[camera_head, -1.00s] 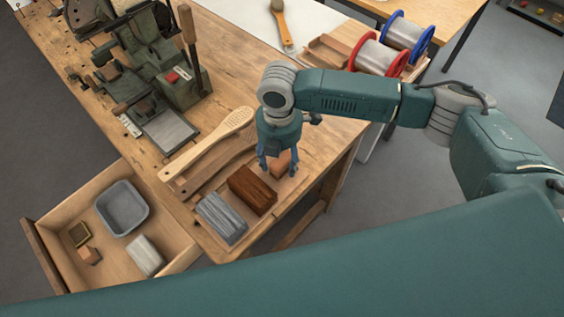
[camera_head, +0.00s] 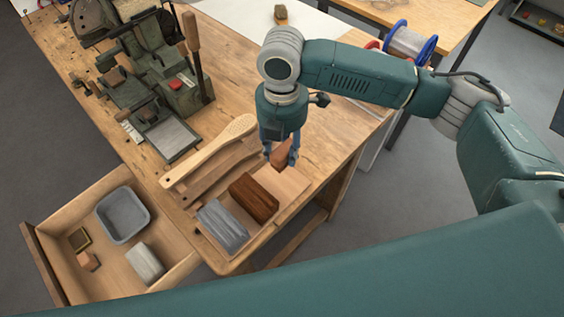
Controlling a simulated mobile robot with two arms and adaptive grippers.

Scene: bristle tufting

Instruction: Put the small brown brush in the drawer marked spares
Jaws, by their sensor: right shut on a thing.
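My right gripper (camera_head: 281,160) is shut on a small reddish-brown block (camera_head: 282,154), which looks like the small brown brush. It holds the piece tilted, a little above the right end of a shallow wooden tray (camera_head: 289,184). The fingers hide part of it, and I cannot make out bristles. An open wooden drawer (camera_head: 98,283) stands out from the bench at the lower left, away from the gripper. No marking on it is readable from here. My left gripper is not in view.
The tray also holds a larger dark brown block (camera_head: 254,197) and a grey block (camera_head: 222,226). The drawer holds a grey tub (camera_head: 123,215), a pale block (camera_head: 145,264) and smaller pieces, with bare floor between. A green machine (camera_head: 165,75) stands on the bench (camera_head: 235,75).

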